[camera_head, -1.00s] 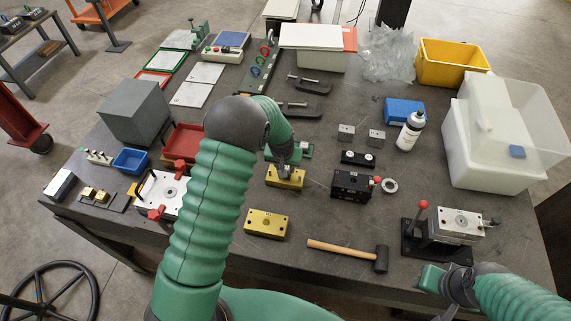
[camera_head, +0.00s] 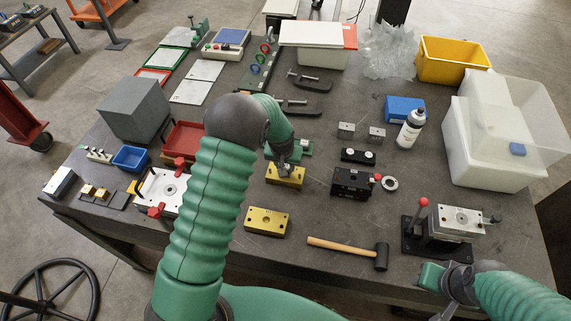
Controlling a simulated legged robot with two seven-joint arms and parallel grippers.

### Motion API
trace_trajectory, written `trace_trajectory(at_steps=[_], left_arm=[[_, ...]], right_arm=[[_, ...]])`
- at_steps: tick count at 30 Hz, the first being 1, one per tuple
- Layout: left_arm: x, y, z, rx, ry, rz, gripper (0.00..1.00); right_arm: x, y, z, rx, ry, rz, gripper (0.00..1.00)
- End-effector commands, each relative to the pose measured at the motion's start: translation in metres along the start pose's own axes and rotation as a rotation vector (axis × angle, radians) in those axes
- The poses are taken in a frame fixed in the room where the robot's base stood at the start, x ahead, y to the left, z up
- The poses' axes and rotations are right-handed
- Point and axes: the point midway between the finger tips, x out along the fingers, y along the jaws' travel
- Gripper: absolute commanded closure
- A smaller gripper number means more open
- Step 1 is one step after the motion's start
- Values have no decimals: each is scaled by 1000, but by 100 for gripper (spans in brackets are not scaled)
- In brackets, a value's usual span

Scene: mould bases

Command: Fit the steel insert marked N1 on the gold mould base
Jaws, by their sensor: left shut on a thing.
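The gold mould base (camera_head: 287,182) stands in the middle of the bench with my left gripper (camera_head: 284,166) directly over it. The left gripper is shut on a small grey steel insert, mostly hidden by the fingers, at the top of this base; its mark cannot be read, and I cannot tell whether it is seated. A second gold block (camera_head: 266,221) with holes in its top lies nearer the front. Two small steel blocks (camera_head: 346,130) (camera_head: 377,134) lie to the right, their marks too small to read. My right gripper (camera_head: 436,279) is low at the right; its fingers are unclear.
A black block with a red knob (camera_head: 350,183) and a steel ring (camera_head: 390,184) lie right of the base. A hammer (camera_head: 345,248) lies in front. A toggle fixture (camera_head: 452,225) stands near the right gripper. Bench is clear around the hammer.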

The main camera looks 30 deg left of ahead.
Motion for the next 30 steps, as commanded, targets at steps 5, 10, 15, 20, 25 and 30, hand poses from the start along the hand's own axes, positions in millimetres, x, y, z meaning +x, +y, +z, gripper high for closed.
trace_trajectory(at_steps=[5,10,15,20,25,30], left_arm=[[0,0,-1,0,2,0,100],[0,0,0,0,2,0,100],[4,0,0,0,2,0,100],[6,0,1,0,2,0,100],[9,0,2,0,2,0,100],[12,0,3,0,2,0,100]], right_arm=[[0,0,0,0,0,0,64],[1,0,0,0,0,0,64],[3,0,1,0,0,0,64],[5,0,1,0,0,0,64],[7,0,2,0,0,0,64],[9,0,2,0,0,0,64]])
